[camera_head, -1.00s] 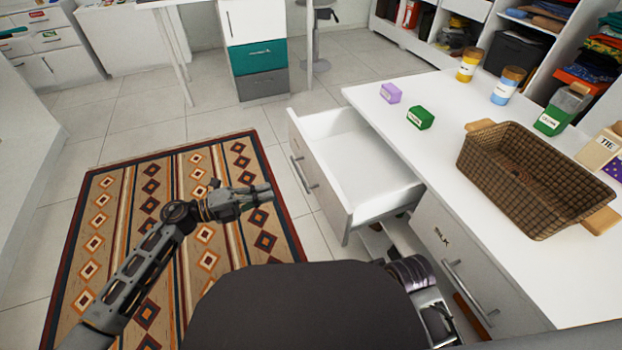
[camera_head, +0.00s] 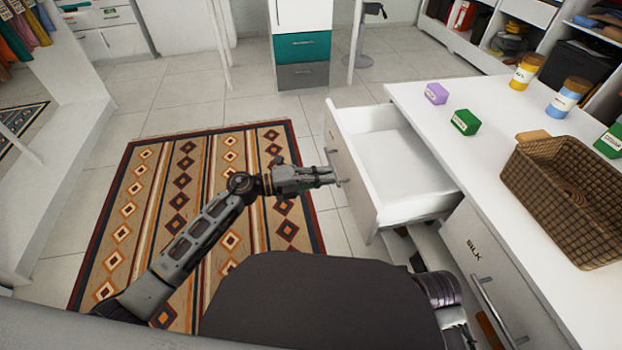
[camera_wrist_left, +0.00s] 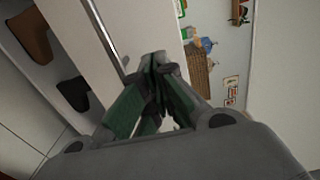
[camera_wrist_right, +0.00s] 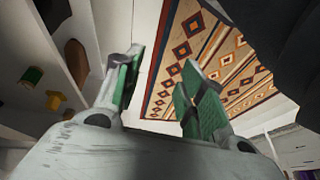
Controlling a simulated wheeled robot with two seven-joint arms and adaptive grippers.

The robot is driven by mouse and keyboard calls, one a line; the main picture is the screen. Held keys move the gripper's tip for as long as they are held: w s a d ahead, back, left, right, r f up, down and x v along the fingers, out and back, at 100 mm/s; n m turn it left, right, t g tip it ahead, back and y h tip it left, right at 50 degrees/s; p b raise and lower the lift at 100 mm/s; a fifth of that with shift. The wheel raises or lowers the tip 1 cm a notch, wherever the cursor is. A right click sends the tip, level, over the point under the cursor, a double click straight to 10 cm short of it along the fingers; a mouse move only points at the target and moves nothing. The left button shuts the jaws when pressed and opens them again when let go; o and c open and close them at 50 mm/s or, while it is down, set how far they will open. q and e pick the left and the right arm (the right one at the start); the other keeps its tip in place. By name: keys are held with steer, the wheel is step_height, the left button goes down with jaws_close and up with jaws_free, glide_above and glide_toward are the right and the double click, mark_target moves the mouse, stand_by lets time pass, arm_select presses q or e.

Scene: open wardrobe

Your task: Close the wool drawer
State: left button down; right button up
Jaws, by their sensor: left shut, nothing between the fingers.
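The open white drawer (camera_head: 395,165) sticks out from the left end of the white counter in the head view; it looks empty inside. No wool label is readable on it. My left gripper (camera_head: 332,177) is shut and empty, with its tips at the drawer's outer front near the handle; I cannot tell whether they touch. In the left wrist view, the shut fingers (camera_wrist_left: 155,62) point at a white panel with a metal bar handle (camera_wrist_left: 112,38). My right gripper (camera_wrist_right: 160,70) is open and empty in its wrist view, beside shelves low down, with the rug beyond.
A drawer labelled SILK (camera_head: 475,250) sits shut beside the open one. The counter (camera_head: 500,180) holds a wicker basket (camera_head: 560,195), a green box (camera_head: 465,122), a purple box (camera_head: 436,93) and several jars. A patterned rug (camera_head: 205,165) covers the floor at left.

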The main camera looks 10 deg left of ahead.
mark_target(353, 171)
arm_select(q)
steer(key=b+x, duration=0.1)
steer(key=x, duration=0.3)
steer(key=shift+w+d, duration=0.2)
steer(key=shift+d, duration=0.5)
arm_select(e)
steer(key=x, duration=0.3)
steer(key=shift+s+a+f, duration=0.1)
steer(key=shift+s+f, duration=0.1)
steer(key=shift+f, duration=0.1)
